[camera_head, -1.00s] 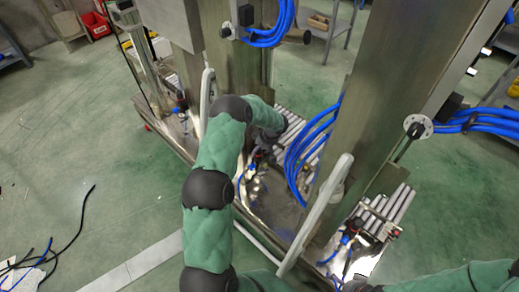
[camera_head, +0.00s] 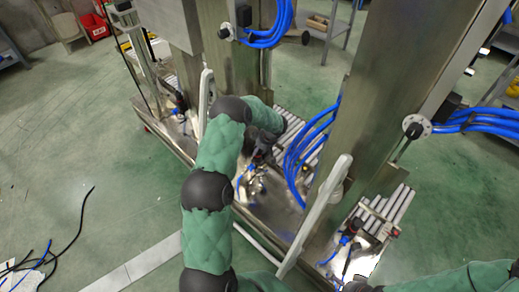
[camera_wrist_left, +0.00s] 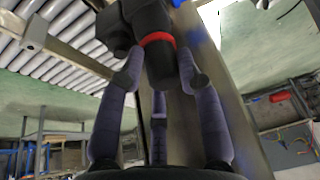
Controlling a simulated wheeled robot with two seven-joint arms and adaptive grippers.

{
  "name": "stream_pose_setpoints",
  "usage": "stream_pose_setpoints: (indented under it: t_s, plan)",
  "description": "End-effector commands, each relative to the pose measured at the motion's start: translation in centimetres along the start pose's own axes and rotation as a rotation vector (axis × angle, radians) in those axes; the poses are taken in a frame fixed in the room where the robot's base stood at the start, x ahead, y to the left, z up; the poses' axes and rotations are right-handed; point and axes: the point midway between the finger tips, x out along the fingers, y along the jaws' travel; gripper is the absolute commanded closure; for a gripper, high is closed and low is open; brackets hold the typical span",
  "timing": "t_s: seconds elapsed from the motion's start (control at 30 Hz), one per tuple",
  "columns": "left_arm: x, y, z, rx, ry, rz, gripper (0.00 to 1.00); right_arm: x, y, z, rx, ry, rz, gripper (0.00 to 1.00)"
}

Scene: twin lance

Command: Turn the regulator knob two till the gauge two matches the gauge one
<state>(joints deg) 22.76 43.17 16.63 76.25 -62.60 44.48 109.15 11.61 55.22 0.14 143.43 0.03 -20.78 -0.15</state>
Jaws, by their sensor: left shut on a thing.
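My left gripper (camera_head: 262,155) is low beside the middle machine column in the head view. The left wrist view shows its grey-purple fingers (camera_wrist_left: 158,85) closed around a black knob-like part (camera_wrist_left: 159,62) with a red ring. Which regulator this part belongs to cannot be told from the wrist view. A small blue-and-black regulator (camera_head: 346,238) stands by the right column, near the bottom of the head view. My right arm enters at the bottom right, and its gripper is not clearly shown. I cannot make out either gauge's face or needle.
Metal columns (camera_head: 375,110) rise from the machine base, with bundles of blue hoses (camera_head: 305,150) beside them. Grey rollers (camera_head: 395,210) lie behind the regulators. A pale upright bar (camera_head: 318,215) stands close to my left arm. The green floor at left is mostly clear.

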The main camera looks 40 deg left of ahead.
Motion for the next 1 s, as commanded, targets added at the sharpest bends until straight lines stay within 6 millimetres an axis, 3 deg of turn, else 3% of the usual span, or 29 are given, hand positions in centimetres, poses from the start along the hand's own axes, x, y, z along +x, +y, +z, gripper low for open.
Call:
stream_pose_setpoints:
  t_s: [0.47,1.0]
  plan:
    - [0.2,-0.4,-0.6,0.066,0.010,0.022,0.97,0.9,0.3,0.0,0.000,0.000,0.000,0.00]
    - [0.1,-0.6,-0.9,0.487,0.029,0.195,0.97,3.0,1.1,-0.1,0.000,0.000,0.000,0.00]
